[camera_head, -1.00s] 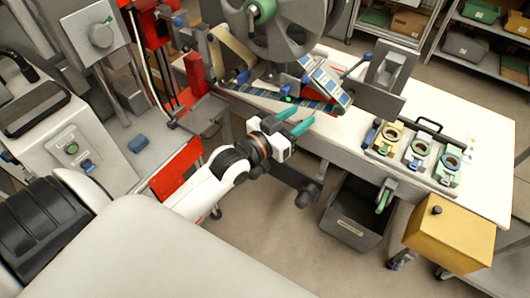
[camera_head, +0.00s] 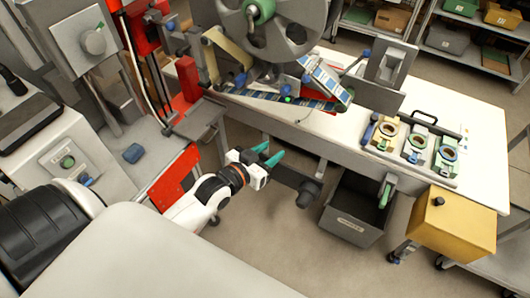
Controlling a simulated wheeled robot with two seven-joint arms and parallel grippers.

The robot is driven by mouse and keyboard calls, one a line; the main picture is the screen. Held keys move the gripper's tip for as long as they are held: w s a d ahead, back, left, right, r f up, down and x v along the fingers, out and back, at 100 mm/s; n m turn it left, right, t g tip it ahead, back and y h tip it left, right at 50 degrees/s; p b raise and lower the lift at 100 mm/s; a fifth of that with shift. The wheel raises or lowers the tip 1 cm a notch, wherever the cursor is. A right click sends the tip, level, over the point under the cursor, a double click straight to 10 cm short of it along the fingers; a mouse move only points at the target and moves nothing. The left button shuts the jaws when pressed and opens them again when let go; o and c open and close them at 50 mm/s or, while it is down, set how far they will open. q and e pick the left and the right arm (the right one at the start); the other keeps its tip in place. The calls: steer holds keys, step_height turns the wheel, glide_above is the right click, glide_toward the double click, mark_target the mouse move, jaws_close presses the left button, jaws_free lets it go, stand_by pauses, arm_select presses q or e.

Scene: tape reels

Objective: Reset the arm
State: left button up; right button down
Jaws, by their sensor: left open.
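My left arm comes in from the lower left of the head view, white with a black and orange wrist. My left gripper (camera_head: 268,154) has green fingers that stand apart with nothing between them. It is in front of the white table's near edge, below the reel machine, and touches nothing that I can see. My right gripper is not in view.
A large grey tape reel (camera_head: 275,32) with a printed label strip (camera_head: 325,82) stands over the white table (camera_head: 330,122). Several ring holders (camera_head: 414,147) sit at the table's right. A dark bin (camera_head: 352,212) and yellow box (camera_head: 452,222) are in front. Open floor lies below the gripper.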

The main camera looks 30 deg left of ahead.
arm_select(q)
steer(key=shift+a+f, duration=0.1)
steer(key=shift+f, duration=0.2)
steer(key=s+a+f+g+y, duration=0.1)
steer(key=s+f+g, duration=0.3)
steer(key=f, duration=1)
steer(key=s+a+f+g+y, duration=0.15)
steer(key=s+f, duration=0.45)
steer(key=f, duration=0.8)
steer(key=s+d+f+g, duration=0.1)
steer(key=s+f+g, duration=0.3)
steer(key=s+f, duration=0.5)
steer(key=s+d+f+m+g, duration=0.1)
steer(key=s+f+g, duration=0.3)
steer(key=s+f, duration=0.5)
steer(key=s, duration=1)
steer(key=shift+s+d+f+g, duration=0.3)
steer(key=shift+d+f+g, duration=0.05)
steer(key=shift+d, duration=0.05)
steer(key=shift+y, duration=0.25)
steer(key=shift+c, duration=0.5)
